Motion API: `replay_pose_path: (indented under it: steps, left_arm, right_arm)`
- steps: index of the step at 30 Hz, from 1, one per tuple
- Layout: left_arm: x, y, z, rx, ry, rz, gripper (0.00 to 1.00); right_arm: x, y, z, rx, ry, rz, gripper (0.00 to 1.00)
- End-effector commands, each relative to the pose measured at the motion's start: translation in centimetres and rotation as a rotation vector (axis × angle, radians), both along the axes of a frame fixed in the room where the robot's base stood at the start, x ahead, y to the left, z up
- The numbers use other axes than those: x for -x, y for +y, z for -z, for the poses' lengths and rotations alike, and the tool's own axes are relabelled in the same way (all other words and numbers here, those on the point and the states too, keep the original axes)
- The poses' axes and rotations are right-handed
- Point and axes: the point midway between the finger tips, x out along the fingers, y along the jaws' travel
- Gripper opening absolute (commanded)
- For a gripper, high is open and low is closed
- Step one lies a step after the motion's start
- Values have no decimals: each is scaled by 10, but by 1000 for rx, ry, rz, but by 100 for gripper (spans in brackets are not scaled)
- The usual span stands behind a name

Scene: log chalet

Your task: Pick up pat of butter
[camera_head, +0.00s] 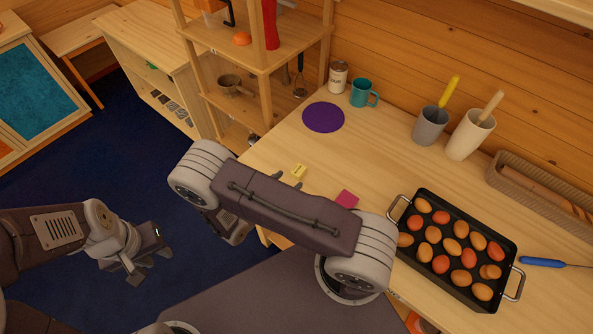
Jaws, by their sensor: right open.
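The pat of butter (299,171) is a small yellow block lying on the light wooden counter, near its front left edge. The tips of my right gripper (288,180) show just in front of it, one to each side, apart, with the butter just beyond them. The rest of that gripper is hidden behind my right arm. I cannot tell whether the tips touch the butter. My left gripper (150,265) hangs over the blue floor at the left, fingers apart and empty, far from the counter.
On the counter are a purple disc (323,117), a teal mug (362,93), a white can (338,77), a magenta square (346,199) and a black tray (424,273) of eggs. A wooden shelf (225,105) stands behind the left end.

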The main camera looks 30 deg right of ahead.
Motion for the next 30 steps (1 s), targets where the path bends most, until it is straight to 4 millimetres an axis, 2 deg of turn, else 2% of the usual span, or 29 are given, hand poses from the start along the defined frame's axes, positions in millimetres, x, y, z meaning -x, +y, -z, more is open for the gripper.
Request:
replay_pose_path:
  steps: [3,9,16,24,25,30]
  left_arm:
    - [0,0,-6,0,0,0,32]
    - [0,0,-9,0,0,0,32]
    - [0,0,-21,0,0,0,32]
    - [0,0,-21,0,0,0,32]
    - [0,0,-21,0,0,0,32]
    - [0,0,-21,0,0,0,32]
  right_arm:
    - [-7,-15,5,1,2,5,58]
    - [-11,-22,9,-1,0,4,58]
    - [-29,-54,27,-1,1,6,58]
    - [-33,-59,32,-2,-1,3,58]
    - [-33,-59,32,-2,-1,3,55]
    - [-33,-59,31,-1,0,3,8]
